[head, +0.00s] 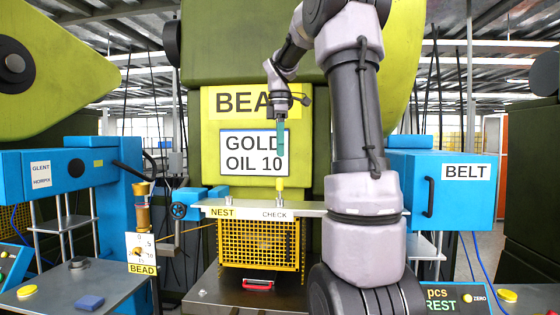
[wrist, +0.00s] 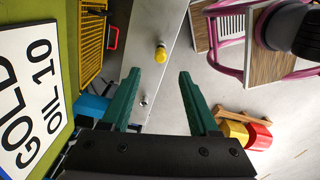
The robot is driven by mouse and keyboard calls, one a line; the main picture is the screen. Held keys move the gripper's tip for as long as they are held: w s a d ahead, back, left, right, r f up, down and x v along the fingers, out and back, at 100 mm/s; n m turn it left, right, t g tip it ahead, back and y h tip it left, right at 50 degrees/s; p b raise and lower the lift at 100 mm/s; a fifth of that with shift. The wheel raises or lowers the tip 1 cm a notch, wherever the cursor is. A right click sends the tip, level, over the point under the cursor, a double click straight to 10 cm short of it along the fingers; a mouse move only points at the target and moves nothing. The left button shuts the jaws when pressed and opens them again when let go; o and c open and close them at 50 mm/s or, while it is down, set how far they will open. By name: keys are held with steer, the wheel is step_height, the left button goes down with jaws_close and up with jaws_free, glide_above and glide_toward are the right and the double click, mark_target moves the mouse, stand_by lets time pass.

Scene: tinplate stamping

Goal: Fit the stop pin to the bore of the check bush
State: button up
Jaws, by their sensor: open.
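The yellow stop pin (head: 280,184) stands upright on the pale shelf (head: 320,211), above the CHECK label (head: 274,215). It also shows in the wrist view (wrist: 161,54), just beyond the fingertips. The check bush is not clearly distinguishable at its foot, so how deep the pin sits cannot be told. My gripper (head: 280,154) hangs above the pin, fingers pointing down, with a gap between. In the wrist view its two green fingers (wrist: 159,74) are spread and empty. A small silver fitting (wrist: 143,103) sits on the same shelf, on the NEST side.
A yellow mesh guard (head: 258,245) hangs below the shelf, with a red handle (head: 258,284) beneath. The blue BELT box (head: 465,185) stands right. The GOLD OIL 10 sign (head: 254,152) is behind my gripper.

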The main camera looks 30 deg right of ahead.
mark_target(280, 180)
step_height(280, 180, down, 10)
steer(key=shift+f, duration=0.1)
stand_by(0.4)
jaws_close()
step_height(280, 180, up, 9)
stand_by(0.3)
